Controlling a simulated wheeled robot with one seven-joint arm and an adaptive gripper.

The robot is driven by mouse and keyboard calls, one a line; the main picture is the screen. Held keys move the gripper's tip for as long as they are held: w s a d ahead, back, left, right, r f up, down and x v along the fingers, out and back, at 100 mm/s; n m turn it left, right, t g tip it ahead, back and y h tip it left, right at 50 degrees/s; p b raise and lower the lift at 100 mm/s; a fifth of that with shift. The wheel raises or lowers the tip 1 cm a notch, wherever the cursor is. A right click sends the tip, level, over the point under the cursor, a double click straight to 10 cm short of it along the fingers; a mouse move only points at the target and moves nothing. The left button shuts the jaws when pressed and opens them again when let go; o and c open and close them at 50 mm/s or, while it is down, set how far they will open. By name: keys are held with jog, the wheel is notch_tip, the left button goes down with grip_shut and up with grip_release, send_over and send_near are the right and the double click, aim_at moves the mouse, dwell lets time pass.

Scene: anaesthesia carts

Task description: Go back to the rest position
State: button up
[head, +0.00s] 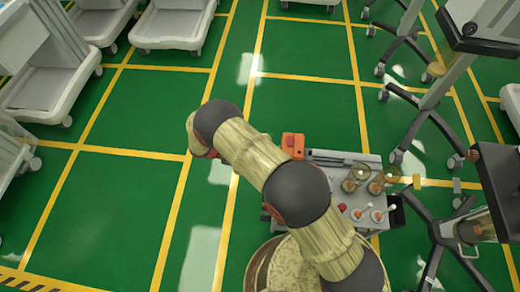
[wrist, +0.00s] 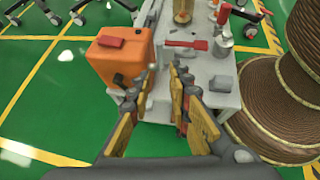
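My gripper (wrist: 160,75) shows in the wrist view with its two fingers apart and nothing between them. It points at the near side of a small grey cart (wrist: 218,75), beside the orange box (wrist: 122,58); I cannot tell whether it touches either. In the head view my arm bends over the floor left of the cart (head: 328,157), and my gripper is not clearly visible there.
Cups and small items stand on the cart, and the orange box (head: 293,145) is at its left corner. Wheeled stands (head: 445,80) crowd the right. Pale carts (head: 172,25) line the back and left. The green floor (head: 130,150) between is clear.

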jog(key=s+r+m+g+y, duration=0.2)
jog(key=s+m+g, duration=0.1)
jog(key=s, duration=0.5)
jog(key=s+d+r+m+y, duration=0.1)
jog(key=r+m+y, duration=0.15)
jog(key=r, duration=0.55)
jog(key=s+d+r+m+y+p, duration=0.1)
jog(key=s+r+m+y, duration=0.15)
jog(key=r, duration=0.65)
jog(key=s+d+r+m+y, duration=0.1)
jog(key=r+m+y, duration=0.15)
jog(key=r, duration=0.55)
jog(key=s+d+r+m+t, duration=0.2)
jog(key=s+d+r, duration=0.1)
jog(key=r, duration=0.5)
jog(key=s+d+r+m+t+y+p, duration=0.1)
jog(key=s+d+r+m+t, duration=0.2)
jog(key=r, duration=0.5)
jog(key=s+d+r+m+t+y+p, duration=0.1)
jog(key=s+d+r+m+t, duration=0.1)
jog(key=d+r, duration=0.3)
notch_tip(320, 180, up, 4)
jog(key=shift+s+d+f+t, duration=0.1)
jog(key=shift+s+d+t, duration=0.15)
jog(key=shift+s+t, duration=0.45)
jog(key=shift+o, duration=0.9)
